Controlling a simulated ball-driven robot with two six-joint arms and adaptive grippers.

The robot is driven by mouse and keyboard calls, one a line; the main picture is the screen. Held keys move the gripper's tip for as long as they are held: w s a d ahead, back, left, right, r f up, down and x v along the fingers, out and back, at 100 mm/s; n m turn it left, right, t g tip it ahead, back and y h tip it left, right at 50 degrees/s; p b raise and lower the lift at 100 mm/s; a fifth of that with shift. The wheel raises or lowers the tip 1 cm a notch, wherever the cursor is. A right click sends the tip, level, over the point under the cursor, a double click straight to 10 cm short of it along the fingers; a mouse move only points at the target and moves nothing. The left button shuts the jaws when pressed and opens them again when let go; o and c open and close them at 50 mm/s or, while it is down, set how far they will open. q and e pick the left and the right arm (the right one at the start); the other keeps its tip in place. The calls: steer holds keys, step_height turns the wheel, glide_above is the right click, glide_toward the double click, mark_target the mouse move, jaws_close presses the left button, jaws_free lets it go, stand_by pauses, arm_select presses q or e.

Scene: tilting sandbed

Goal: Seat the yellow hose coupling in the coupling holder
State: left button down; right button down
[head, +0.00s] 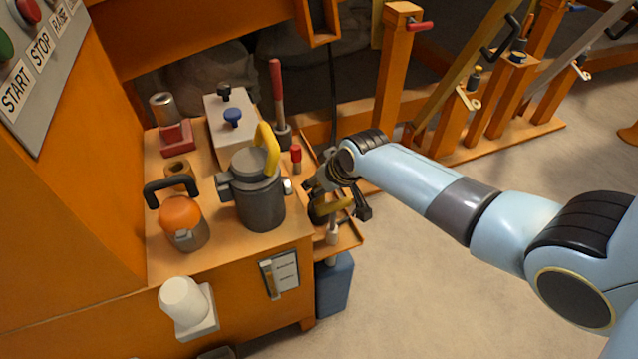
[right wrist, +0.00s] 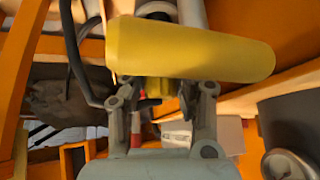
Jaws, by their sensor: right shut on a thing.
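The yellow hose coupling (head: 334,208) is at my right gripper (head: 338,197), over the narrow side tray (head: 348,240) at the bench's right end. In the right wrist view the coupling (right wrist: 190,50) is a thick yellow bar lying across, just beyond the fingers of my right gripper (right wrist: 162,92). The gripper is shut on it; the exact contact is partly hidden. A pale upright piece (head: 331,236) shows below the coupling; I cannot tell whether they touch. I cannot make out the coupling holder for certain. My left gripper is not in view.
On the orange bench stand a dark grey pot (head: 259,200) with a yellow handle, an orange-topped canister (head: 181,215), a grey box (head: 230,120) and a red lever (head: 276,95). A blue container (head: 334,285) stands below the tray. The floor to the right is clear.

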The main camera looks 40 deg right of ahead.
steer(key=shift+f+b, duration=0.3)
steer(key=shift+f, duration=0.15)
steer(key=c, duration=0.9)
jaws_free()
steer(key=shift+r, duration=0.1)
steer(key=shift+c, duration=0.2)
steer(key=v, duration=1.2)
